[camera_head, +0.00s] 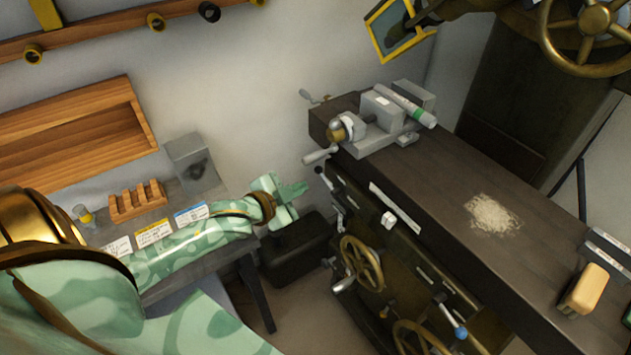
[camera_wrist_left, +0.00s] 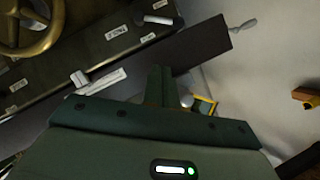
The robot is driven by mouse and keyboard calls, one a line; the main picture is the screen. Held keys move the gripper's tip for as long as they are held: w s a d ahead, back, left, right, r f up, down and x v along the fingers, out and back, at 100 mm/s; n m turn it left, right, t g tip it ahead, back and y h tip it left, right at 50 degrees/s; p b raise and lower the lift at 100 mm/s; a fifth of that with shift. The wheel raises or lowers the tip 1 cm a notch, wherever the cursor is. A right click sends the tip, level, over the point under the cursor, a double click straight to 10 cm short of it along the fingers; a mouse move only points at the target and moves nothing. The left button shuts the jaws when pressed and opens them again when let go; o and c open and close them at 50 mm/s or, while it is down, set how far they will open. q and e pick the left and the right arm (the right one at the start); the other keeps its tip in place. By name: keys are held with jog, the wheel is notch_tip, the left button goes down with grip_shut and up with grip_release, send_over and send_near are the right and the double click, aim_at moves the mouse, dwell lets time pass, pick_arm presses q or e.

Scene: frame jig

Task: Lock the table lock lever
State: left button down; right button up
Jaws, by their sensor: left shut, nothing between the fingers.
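My left gripper (camera_head: 294,196) is shut and empty, in the air in front of the machine's left end. In the left wrist view its fingers (camera_wrist_left: 159,84) are together, with the machine's dark side behind them. The machine front carries several levers: a black-knobbed lever (camera_head: 319,171) near the upper left corner, and a blue-knobbed lever (camera_head: 459,331) lower right. I cannot tell which is the table lock lever, or its position. The left gripper appears apart from all of them. My right gripper is not in view.
The dark machine table (camera_head: 450,185) bears a grey vise (camera_head: 372,128), a pile of chips (camera_head: 492,214) and a tan block (camera_head: 587,287). A brass handwheel (camera_head: 361,263) sticks out in front.

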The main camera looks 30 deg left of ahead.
pick_arm(q)
jog(key=w+a+f+b, duration=0.1)
jog(key=w+f+b, duration=0.1)
jog(key=w+f, duration=0.4)
jog(key=w, duration=0.4)
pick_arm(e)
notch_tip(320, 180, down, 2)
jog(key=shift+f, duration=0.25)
pick_arm(q)
jog(key=shift+f, duration=0.1)
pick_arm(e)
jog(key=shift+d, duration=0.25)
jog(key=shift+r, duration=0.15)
pick_arm(q)
jog(key=shift+a+n, duration=0.15)
jog(key=shift+n, duration=0.15)
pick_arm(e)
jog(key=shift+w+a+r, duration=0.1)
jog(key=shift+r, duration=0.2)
pick_arm(q)
jog(key=shift+p, duration=0.3)
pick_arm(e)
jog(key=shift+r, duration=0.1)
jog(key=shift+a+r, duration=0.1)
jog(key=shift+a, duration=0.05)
